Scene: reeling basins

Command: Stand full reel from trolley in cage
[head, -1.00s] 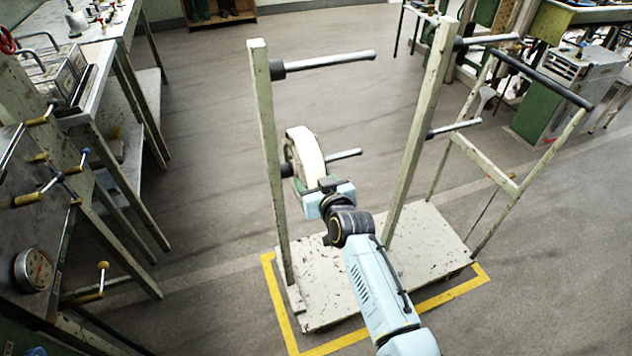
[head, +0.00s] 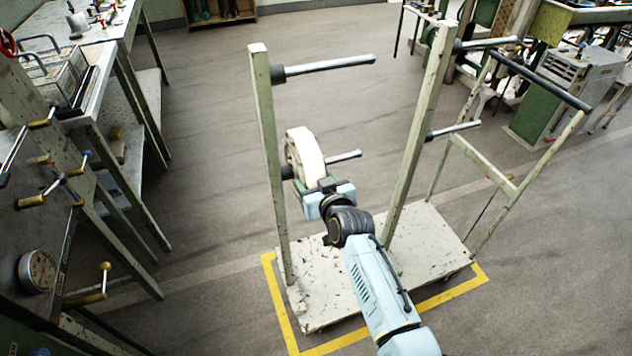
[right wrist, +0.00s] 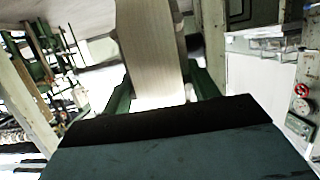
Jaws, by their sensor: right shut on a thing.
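My right gripper (head: 318,190) is shut on the reel from below and in front. In the right wrist view the reel (right wrist: 150,55) rises between the two green fingers, close in front of the palm. The peg's end still sticks out to the right of the reel in the head view. The gripper and wrist hide the reel's lower part. My left gripper is not in view. I cannot make out a cage for certain.
The trolley has two posts, bare upper pegs (head: 330,62) and a right-hand push handle (head: 540,80). Its base (head: 425,240) stands within a yellow floor marking (head: 452,291). A bench and panel with brass-ended handles (head: 85,295) stand left. The floor between is clear.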

